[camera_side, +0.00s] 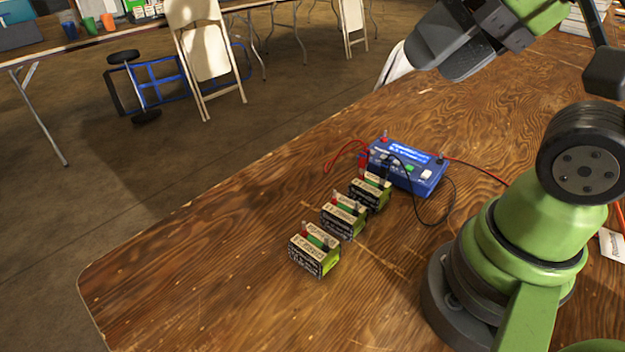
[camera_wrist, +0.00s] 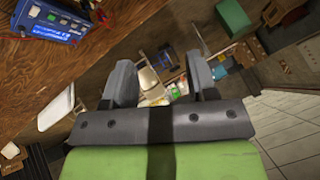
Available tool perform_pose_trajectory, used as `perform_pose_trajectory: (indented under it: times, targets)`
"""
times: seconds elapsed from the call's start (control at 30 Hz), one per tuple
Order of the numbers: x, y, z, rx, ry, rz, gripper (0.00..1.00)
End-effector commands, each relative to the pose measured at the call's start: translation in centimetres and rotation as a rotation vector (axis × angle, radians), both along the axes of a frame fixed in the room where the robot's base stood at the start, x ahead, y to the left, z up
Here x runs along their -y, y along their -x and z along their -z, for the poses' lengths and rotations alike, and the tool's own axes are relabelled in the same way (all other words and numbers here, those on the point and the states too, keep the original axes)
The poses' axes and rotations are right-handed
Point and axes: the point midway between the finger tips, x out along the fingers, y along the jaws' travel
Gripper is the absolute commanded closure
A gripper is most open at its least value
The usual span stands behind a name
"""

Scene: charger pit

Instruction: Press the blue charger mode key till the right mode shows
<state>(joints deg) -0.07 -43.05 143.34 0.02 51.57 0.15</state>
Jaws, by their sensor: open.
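The blue charger (camera_side: 407,168) lies on the wooden table with a lit blue display (camera_side: 409,150) and a row of small keys below it. The display text is too small to read. Red and black leads run from the charger, and one black lead loops on the table. The charger also shows at the upper left of the wrist view (camera_wrist: 58,22). My gripper (camera_side: 432,63) is raised well above the table, up and to the right of the charger. In the wrist view its two fingers (camera_wrist: 163,85) stand apart with nothing between them.
Several green and black battery packs (camera_side: 315,250) stand in a diagonal row in front of the charger. The bare wooden table (camera_side: 200,265) is clear to the left. Folding chairs (camera_side: 205,50), a blue hand cart and another table stand beyond the edge.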

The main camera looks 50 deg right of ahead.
Motion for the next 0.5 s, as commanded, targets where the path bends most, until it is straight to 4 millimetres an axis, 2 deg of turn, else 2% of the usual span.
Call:
perform_pose_trajectory:
  times: [0.03,0.2,0.5]
  targets:
    - [0.01,-0.02,-0.01,0.0,0.0,0.0,0.59]
    - [0.02,-0.03,-0.02,0.001,0.002,0.0,0.98]
    - [0.03,-0.04,-0.02,0.001,0.002,-0.001,1.0]
